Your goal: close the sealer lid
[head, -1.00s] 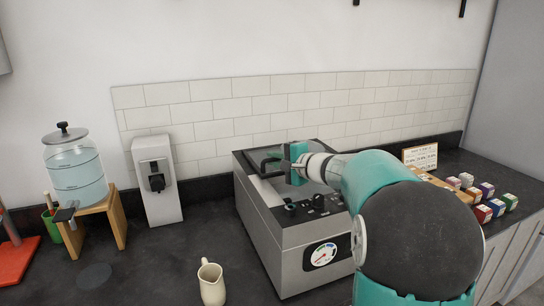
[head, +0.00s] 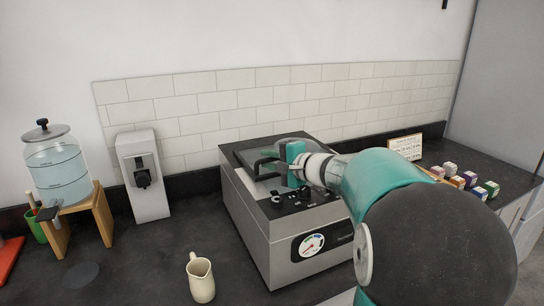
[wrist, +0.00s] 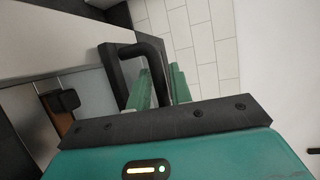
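The sealer (head: 262,240) is a grey metal box with a round gauge and black knobs on its front. My gripper (head: 294,163) is at this handle. In the wrist view its green fingers (wrist: 160,86) lie on either side of one leg of the handle, closed around it. The contact is partly hidden.
A cream jug (head: 201,279) stands on the dark counter in front of the sealer. A grey dispenser (head: 143,177) and a glass water jar (head: 57,172) on a wooden stand are to the left. Several small coloured boxes (head: 470,179) and a sign (head: 405,147) are at right.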

